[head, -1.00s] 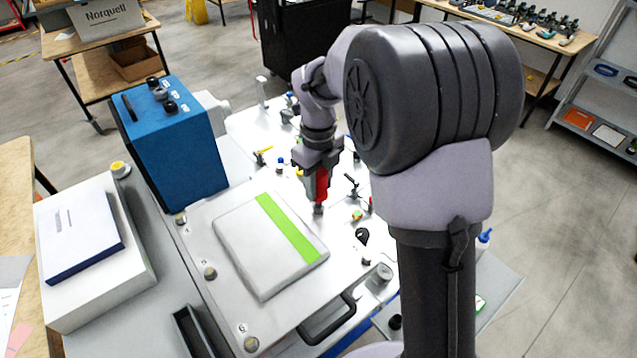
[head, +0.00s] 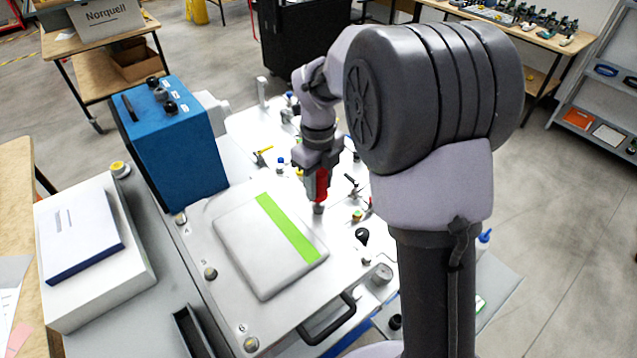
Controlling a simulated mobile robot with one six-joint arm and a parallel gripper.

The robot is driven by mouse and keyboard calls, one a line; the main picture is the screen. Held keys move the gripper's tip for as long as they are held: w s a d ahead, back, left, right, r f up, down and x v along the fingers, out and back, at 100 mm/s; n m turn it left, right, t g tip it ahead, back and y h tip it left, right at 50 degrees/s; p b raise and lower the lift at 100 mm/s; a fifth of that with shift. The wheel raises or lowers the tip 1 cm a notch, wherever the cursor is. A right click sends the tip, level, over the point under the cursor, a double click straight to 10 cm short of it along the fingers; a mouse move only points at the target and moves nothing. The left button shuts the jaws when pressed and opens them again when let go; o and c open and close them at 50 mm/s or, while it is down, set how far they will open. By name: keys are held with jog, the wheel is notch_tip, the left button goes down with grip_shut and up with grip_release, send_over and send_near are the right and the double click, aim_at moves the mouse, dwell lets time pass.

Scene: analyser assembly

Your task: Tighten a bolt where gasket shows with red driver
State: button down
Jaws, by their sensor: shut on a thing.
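My gripper (head: 316,165) is shut on the red driver (head: 321,186) and holds it upright, tip down. The driver's tip is at the far right edge of the silver cover plate (head: 207,228), beside the raised panel with a green stripe (head: 288,228). The bolt under the tip is hidden. Other bolts show along the left edge of the plate, one near the mark 4 (head: 180,219), one near 5 (head: 210,273) and one near 6 (head: 251,344). I cannot make out a gasket at this size.
A blue box (head: 175,150) with knobs stands behind the plate on the left. A black handle (head: 328,322) is at the plate's front. Small tools and parts lie on the white surface to the right. A white box (head: 140,262) with a book stands at left.

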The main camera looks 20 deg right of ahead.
dwell(0.3)
jog(key=shift+r+p, duration=2.1)
jog(key=shift+r, duration=0.95)
